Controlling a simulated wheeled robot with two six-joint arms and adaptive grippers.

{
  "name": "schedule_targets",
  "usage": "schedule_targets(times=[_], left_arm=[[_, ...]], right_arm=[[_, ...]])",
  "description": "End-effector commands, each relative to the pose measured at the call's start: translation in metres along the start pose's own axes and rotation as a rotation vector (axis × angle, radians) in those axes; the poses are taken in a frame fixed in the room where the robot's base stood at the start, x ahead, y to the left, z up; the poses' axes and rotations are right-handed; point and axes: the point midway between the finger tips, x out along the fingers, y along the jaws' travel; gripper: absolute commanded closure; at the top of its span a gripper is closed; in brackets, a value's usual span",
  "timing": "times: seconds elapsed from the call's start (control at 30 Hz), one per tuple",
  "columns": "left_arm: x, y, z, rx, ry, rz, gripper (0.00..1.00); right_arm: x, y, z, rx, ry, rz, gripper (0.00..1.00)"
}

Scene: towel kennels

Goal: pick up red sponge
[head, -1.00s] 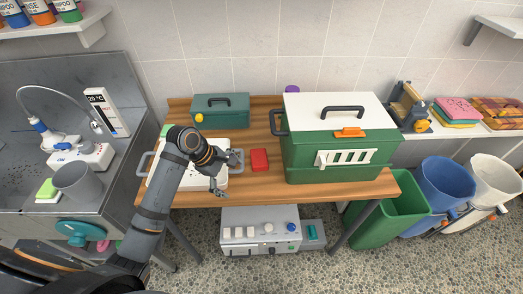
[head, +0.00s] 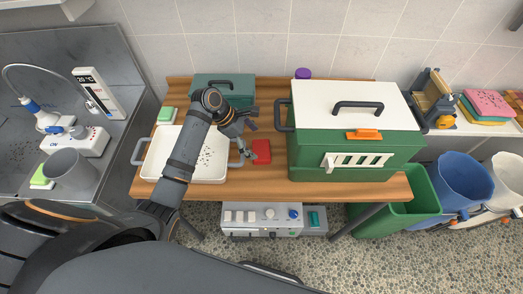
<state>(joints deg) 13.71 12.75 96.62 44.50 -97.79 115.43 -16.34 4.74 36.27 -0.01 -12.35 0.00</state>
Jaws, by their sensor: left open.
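The red sponge (head: 262,151) lies flat on the wooden table (head: 270,188), between the white tray and the green kennel box. My left gripper (head: 252,138) is open, with its fingers pointing right. One finger is beside the sponge's left edge and the other is above and behind it. I cannot tell whether a finger touches the sponge. Nothing is seen between the fingers. My right gripper is not in view.
A white tray (head: 154,162) with dark specks is under my left arm. A green kennel box (head: 306,158) with a white lid stands close right of the sponge. A teal box (head: 208,83) and a purple-topped item (head: 303,73) stand behind. A green-and-white sponge (head: 167,116) lies behind the tray.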

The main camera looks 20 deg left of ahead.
Motion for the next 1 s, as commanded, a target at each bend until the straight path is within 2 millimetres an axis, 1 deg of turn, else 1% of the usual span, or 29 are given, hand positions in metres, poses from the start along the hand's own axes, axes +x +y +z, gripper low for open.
schedule_targets(times=[0.03,0.07,0.13,0.2,0.3,0.4,0.5,0.7,0.8,1.0], left_arm=[[0.009,-0.003,-0.002,-0.003,-0.001,-0.007,0.00],[0.014,-0.003,-0.003,-0.004,-0.002,-0.005,0.00],[0.026,-0.004,-0.005,-0.003,-0.002,-0.005,0.00],[0.035,-0.003,-0.005,-0.001,-0.002,-0.004,0.00],[0.042,-0.003,-0.006,0.000,0.000,-0.001,0.00],[0.042,-0.003,-0.006,0.001,0.001,-0.001,0.00],[0.042,-0.003,-0.006,0.001,0.001,-0.001,0.01],[0.042,-0.003,-0.006,0.001,0.001,-0.001,0.29],[0.042,-0.003,-0.006,0.001,0.001,-0.001,0.29],[0.042,-0.003,-0.006,0.001,0.001,-0.001,0.29]], right_arm=[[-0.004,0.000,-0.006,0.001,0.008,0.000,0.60],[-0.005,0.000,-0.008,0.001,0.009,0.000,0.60],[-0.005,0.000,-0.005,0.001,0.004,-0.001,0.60],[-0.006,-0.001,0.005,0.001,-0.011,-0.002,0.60],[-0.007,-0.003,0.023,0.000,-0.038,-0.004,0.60],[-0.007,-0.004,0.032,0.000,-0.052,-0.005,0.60],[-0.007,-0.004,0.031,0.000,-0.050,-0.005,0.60],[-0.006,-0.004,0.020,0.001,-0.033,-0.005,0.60],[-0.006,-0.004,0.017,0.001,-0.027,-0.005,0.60],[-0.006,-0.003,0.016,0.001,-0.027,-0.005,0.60]])
